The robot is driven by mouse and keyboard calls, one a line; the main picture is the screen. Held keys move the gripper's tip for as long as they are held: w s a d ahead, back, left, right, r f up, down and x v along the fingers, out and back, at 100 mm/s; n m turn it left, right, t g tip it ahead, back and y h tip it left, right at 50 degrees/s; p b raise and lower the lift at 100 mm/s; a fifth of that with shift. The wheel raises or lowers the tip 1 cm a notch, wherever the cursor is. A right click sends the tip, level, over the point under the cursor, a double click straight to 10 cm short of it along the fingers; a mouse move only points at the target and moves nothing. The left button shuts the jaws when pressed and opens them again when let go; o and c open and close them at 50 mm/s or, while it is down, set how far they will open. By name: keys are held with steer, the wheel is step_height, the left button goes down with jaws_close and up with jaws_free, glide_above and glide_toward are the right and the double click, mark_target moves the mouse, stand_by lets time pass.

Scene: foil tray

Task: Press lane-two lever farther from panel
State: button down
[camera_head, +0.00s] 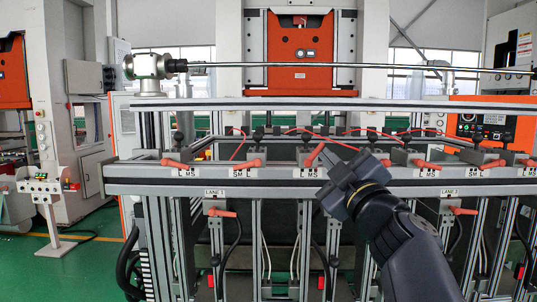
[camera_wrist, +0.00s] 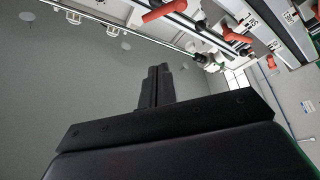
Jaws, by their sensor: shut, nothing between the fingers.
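The lane-two lever farther from the panel appears to be the orange lever (camera_head: 314,155) at the middle of the rail in the head view, above an L M S label. The lane-two label itself is hidden behind my arm. My gripper (camera_head: 328,158) comes up from the lower right, its tip right beside this lever's right side. I cannot tell whether they touch. In the wrist view my gripper (camera_wrist: 158,68) shows its two dark fingers closed together and empty. Orange levers (camera_wrist: 228,28) lie beyond and right of the fingers there; I cannot tell which lane they belong to.
The control panel (camera_head: 485,123) stands at the right rear. Other orange levers (camera_head: 245,165) line the same metal rail (camera_head: 150,187) on both sides. Lower orange levers (camera_head: 222,213) hang under lanes one and three. A long horizontal bar (camera_head: 400,67) crosses above. Space in front of the rail's left part is open.

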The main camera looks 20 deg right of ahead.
mark_target(318, 150)
steer(key=shift+s+n+g+y, duration=0.1)
steer(key=shift+n+g+y, duration=0.3)
steer(key=shift+n+y, duration=1)
steer(key=shift+a, duration=0.1)
steer(key=p+x, duration=0.3)
steer(key=x, duration=0.7)
steer(key=d+f, duration=0.2)
steer(key=d, duration=0.1)
steer(key=shift+s+d+f, duration=0.1)
steer(key=shift+d+f, duration=0.1)
steer(key=shift+d+m+t+h+b, duration=0.1)
steer(key=shift+m+t+h+b, duration=0.35)
steer(key=shift+m, duration=0.25)
